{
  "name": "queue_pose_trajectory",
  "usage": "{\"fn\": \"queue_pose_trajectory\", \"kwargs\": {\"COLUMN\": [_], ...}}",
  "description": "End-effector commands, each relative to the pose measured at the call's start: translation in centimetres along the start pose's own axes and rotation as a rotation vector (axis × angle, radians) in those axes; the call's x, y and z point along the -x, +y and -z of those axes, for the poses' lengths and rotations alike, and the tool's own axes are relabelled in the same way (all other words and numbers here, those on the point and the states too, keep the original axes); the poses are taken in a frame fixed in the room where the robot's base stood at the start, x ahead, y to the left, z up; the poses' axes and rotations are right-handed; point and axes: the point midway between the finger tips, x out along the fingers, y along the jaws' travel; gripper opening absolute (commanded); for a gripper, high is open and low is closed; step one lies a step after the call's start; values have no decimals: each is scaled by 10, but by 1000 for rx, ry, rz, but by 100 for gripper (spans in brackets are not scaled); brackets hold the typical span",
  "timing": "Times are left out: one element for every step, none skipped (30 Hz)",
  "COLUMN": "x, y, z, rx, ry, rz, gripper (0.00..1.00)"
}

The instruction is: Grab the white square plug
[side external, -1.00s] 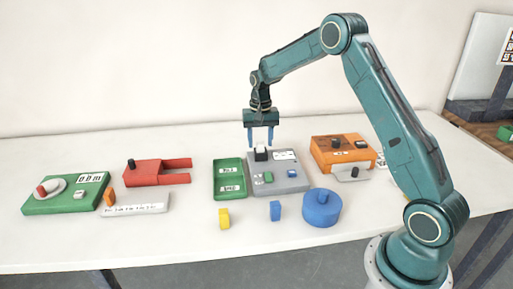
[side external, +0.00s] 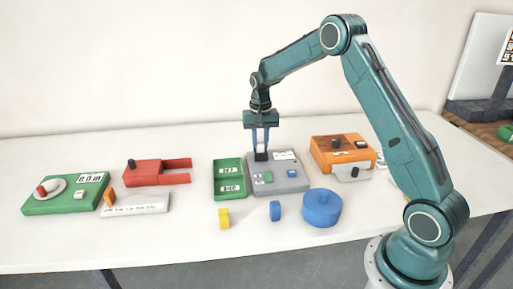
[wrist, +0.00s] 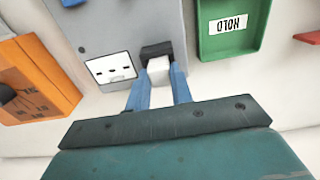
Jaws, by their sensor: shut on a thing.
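The white square plug (side external: 261,147) is between the blue fingers of my gripper (side external: 260,151). My gripper is shut on it. The plug is directly above the black block (side external: 261,157) on the grey box (side external: 292,185); I cannot tell whether it is still partly in the block. In the wrist view the plug (wrist: 159,71) shows between the fingertips (wrist: 160,80), next to the black block (wrist: 157,51).
A green tray (side external: 215,182) with labels stands left of the grey box. An orange box (side external: 325,158) is at right. A blue round part (side external: 322,210), a blue block (side external: 275,211) and a yellow block (side external: 224,218) lie in front. Red and green fixtures stand further left.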

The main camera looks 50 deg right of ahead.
Motion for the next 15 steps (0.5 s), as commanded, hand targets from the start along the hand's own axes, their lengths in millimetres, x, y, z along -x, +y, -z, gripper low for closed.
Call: {"fn": "queue_pose_trajectory", "kwargs": {"x": [0,0,1,1,2,3,4,5,7,9,12,16,19,23,28], "y": [0,0,0,0,0,0,0,0,0,0,0,0,0,0,0], "z": [0,0,0,0,0,0,0,0,0,0,0,1,1,1,0], "rx": [0,0,0,0,0,0,0,0,0,0,0,0,0,0,0], "ry": [1,1,1,1,1,1,2,2,2,1,2,3,3,3,3], "rz": [0,0,0,0,1,1,1,1,1,1,1,1,2,2,1], "gripper": [0,0,0,0,0,0,0,0,0,0,0,0,0,0,0]}}
